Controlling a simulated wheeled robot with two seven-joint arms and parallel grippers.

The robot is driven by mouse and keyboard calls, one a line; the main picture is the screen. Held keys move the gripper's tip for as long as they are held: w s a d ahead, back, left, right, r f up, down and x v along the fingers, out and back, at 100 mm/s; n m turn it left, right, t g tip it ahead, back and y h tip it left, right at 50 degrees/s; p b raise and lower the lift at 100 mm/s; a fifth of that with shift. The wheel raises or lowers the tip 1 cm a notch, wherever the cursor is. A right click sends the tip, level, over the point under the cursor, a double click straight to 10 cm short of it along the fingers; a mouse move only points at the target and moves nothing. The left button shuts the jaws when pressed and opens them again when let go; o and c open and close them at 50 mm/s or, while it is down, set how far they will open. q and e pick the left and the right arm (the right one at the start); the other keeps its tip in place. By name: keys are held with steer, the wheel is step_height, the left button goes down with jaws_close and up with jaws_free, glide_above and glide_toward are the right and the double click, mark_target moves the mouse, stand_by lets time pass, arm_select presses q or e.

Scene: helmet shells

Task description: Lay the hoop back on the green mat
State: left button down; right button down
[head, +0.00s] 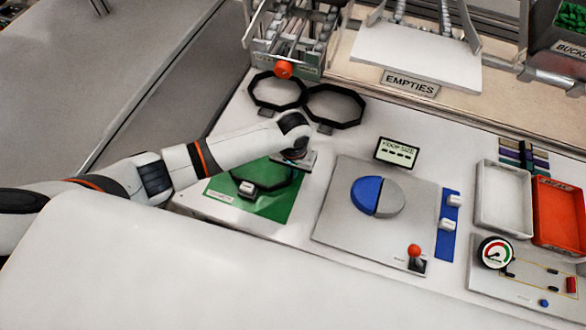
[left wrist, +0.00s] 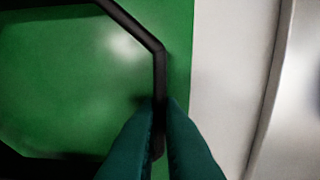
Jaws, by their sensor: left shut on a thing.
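The black octagonal hoop (head: 279,186) is over the green mat (head: 273,209), with a small pale block (head: 248,187) at its front side. My left gripper (head: 296,158) is at the hoop's right rear side. In the left wrist view the two dark green fingers (left wrist: 160,110) are shut on the hoop's black bar (left wrist: 159,70), near the right edge of the mat (left wrist: 70,60). I cannot tell whether the hoop touches the mat or is just above it. My arm and gripper hide its far side. My right gripper is not in view.
Two other black hoops (head: 336,122) lie behind the mat, near a rack with an orange knob (head: 283,69). A grey plate (head: 334,225) with a blue and grey disc (head: 366,195) stands right of the mat. White and red trays (head: 503,222) are farther right.

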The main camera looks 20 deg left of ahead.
arm_select(q)
steer(key=shift+f, duration=0.15)
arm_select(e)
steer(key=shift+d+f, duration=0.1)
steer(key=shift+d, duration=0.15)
arm_select(q)
steer(key=shift+f, duration=0.4)
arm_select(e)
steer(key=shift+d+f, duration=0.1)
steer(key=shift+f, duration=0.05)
arm_select(q)
steer(key=c, duration=1.5)
jaws_free()
steer(key=shift+r, duration=0.15)
step_height(320, 180, up, 12)
steer(key=b, duration=0.1)
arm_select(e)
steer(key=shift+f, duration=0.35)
